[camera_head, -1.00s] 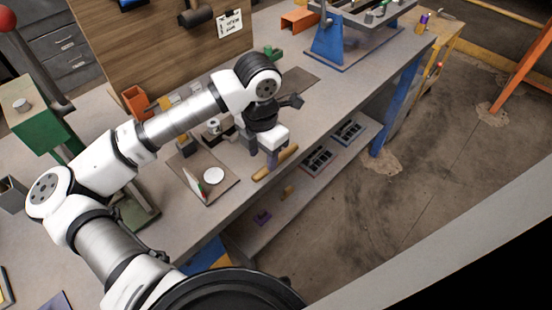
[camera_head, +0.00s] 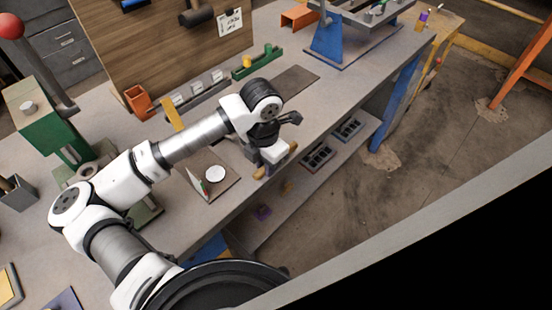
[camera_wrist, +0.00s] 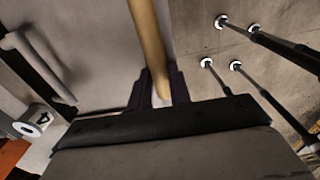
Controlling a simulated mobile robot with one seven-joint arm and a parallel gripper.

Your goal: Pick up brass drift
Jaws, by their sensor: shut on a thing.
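The brass drift (camera_head: 259,173) is a plain yellow-brown rod near the front edge of the workbench. In the head view only its two ends show on either side of my gripper (camera_head: 271,168), which hides its middle. In the wrist view the drift (camera_wrist: 149,40) runs from the top of the picture down between the dark fingers of my gripper (camera_wrist: 160,92). The fingers are closed on it. I cannot tell whether the drift still touches the bench top.
A plate with a white disc (camera_head: 215,174) lies just left of my gripper. An orange bin (camera_head: 138,99), a grey rack (camera_head: 198,92) and a green holder (camera_head: 256,62) stand behind. Trays (camera_head: 318,156) lie on the lower shelf. A blue stand (camera_head: 327,43) is at the back right.

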